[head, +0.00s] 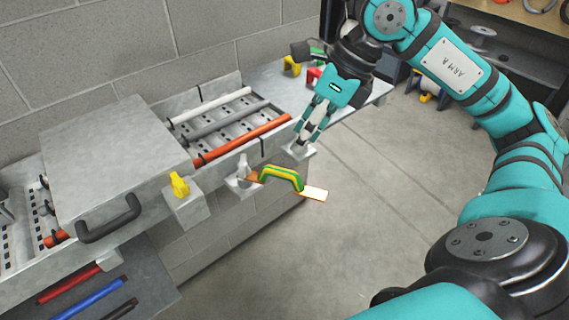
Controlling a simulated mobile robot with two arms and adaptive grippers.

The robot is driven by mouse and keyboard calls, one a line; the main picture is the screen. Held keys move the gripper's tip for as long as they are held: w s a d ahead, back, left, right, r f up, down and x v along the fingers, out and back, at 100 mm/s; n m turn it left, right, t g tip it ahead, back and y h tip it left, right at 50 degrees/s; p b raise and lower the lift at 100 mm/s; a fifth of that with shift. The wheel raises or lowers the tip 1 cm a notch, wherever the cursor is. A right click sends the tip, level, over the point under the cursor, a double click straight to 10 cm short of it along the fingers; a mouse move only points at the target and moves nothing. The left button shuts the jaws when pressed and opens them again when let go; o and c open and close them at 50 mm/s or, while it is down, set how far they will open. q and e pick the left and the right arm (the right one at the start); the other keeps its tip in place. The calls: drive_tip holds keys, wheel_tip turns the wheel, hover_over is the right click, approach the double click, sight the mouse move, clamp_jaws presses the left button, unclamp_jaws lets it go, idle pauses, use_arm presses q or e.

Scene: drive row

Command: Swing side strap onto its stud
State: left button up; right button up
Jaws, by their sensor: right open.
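My right gripper (307,137) points down above that block, open, apart from the handle. My left gripper is not in view.
A grey box-like cover (112,160) with a dark handle sits left of a tray with white, grey and orange bars (243,138). A yellow clip (179,185) stands on a front block. Yellow and red pieces (291,66) lie at the back.

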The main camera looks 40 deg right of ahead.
sight(282, 170)
drive_tip(key=p+x, duration=0.1)
drive_tip(key=x, duration=0.6)
drive_tip(key=shift+a+f, duration=0.2)
drive_tip(key=shift+w+a+f, duration=0.1)
drive_tip(key=shift+w+f, duration=0.1)
drive_tip(key=shift+f, duration=0.3)
clamp_jaws()
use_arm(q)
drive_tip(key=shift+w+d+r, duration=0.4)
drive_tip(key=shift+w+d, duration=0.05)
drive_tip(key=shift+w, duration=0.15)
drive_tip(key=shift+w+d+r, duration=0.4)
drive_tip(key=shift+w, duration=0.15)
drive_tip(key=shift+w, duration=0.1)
